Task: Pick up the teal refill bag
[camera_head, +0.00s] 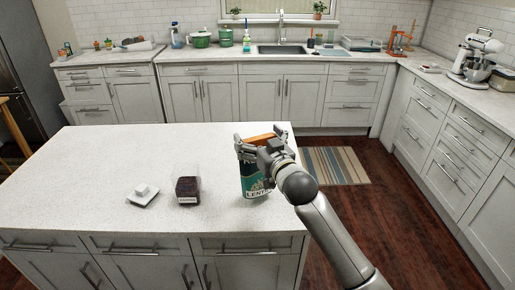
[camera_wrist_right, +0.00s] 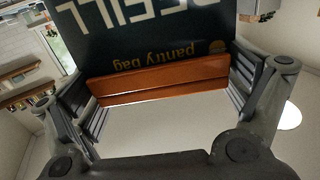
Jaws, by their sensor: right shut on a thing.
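The teal refill bag (camera_head: 253,182) is upright at the right end of the island counter, with a pale lentils label low on its front. An orange-brown bar (camera_head: 262,138) runs along its top. My right gripper (camera_head: 262,147) is at the top of the bag, its fingers closed against the two ends of the bar. In the right wrist view the bag (camera_wrist_right: 150,35) looks dark, with "pantry bag" lettering, and the bar (camera_wrist_right: 160,82) spans between the fingers. I cannot tell whether the bag's bottom touches the counter. My left gripper is not in view.
The counter's right edge is close to the bag. Beyond lie a striped rug (camera_head: 333,166) and the sink counter.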

